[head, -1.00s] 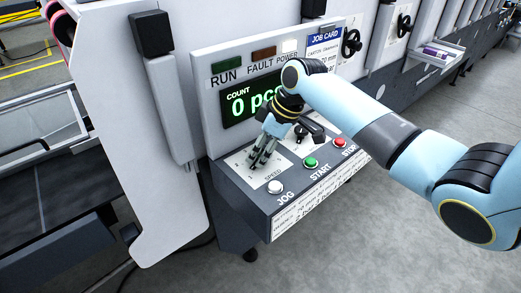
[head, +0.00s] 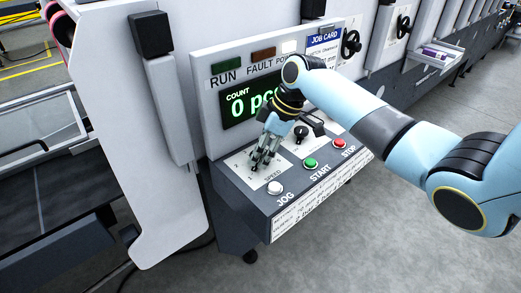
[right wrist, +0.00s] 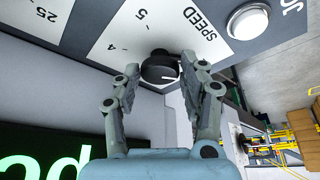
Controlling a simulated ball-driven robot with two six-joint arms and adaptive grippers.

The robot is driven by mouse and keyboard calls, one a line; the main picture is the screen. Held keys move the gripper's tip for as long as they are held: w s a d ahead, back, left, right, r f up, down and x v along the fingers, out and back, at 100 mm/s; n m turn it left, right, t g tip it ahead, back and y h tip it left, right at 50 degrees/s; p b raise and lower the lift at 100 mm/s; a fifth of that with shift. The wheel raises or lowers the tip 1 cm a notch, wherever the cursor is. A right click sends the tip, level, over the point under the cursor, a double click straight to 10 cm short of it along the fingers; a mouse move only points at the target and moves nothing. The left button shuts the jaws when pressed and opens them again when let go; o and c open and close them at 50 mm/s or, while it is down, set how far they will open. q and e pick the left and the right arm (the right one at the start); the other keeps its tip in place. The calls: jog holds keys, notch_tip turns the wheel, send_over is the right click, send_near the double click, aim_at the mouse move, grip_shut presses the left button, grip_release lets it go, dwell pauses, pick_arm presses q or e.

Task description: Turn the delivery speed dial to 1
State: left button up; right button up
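The delivery speed dial (right wrist: 159,68) is a black round knob on a white plate marked SPEED, in the right wrist view. The numerals 4 and 5 show beside it; a pale pointer line shows near its right side, but its exact setting is unclear. My right gripper (right wrist: 166,70) has one finger on each side of the knob, with narrow gaps apparently left, so it looks open around it. In the head view, my right gripper (head: 259,163) is over the speed plate (head: 272,175) and hides the dial. My left gripper is not in view.
A white JOG button (head: 275,188), green START button (head: 310,163) and red STOP button (head: 339,144) line the panel's front. Another black knob (head: 301,133) sits behind START. The green count display (head: 240,105) stands upright just behind my gripper.

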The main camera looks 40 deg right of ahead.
jog(key=o, duration=0.3)
jog(key=v, duration=1.2)
